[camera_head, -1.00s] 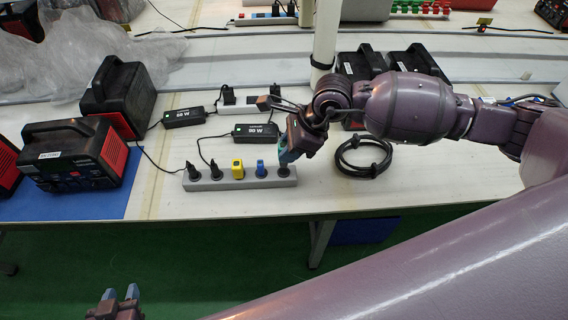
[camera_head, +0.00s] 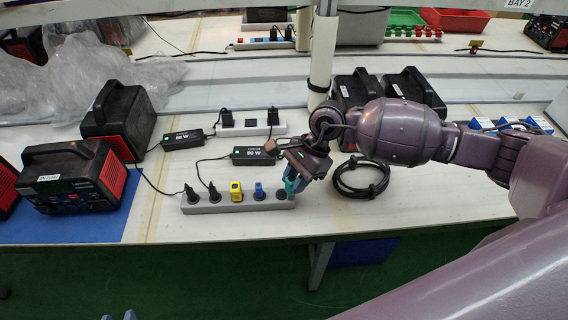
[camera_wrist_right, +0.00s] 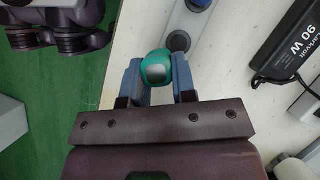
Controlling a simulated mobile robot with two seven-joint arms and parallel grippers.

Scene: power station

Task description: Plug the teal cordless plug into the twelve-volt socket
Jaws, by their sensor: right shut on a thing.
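The teal plug (camera_wrist_right: 157,68) is held between the two blue-grey fingers of my right gripper (camera_wrist_right: 158,82). In the head view the right gripper (camera_head: 292,184) is over the right end of a grey socket strip (camera_head: 231,207), with the teal plug partly hidden by the fingers. A dark round empty socket (camera_wrist_right: 178,41) on the strip shows just beyond the plug in the wrist view; plug and socket look apart. I cannot read any voltage label. Only the fingertips of my left gripper (camera_head: 118,316) show at the bottom edge, spaced apart.
The strip also holds black plugs (camera_head: 191,196), a yellow plug (camera_head: 236,191) and a blue plug (camera_head: 259,191). Behind are a 90 W adapter (camera_head: 255,155) and a white strip (camera_head: 248,129). A coiled black cable (camera_head: 361,176) lies right of the gripper. Red-black chargers (camera_head: 72,178) stand left.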

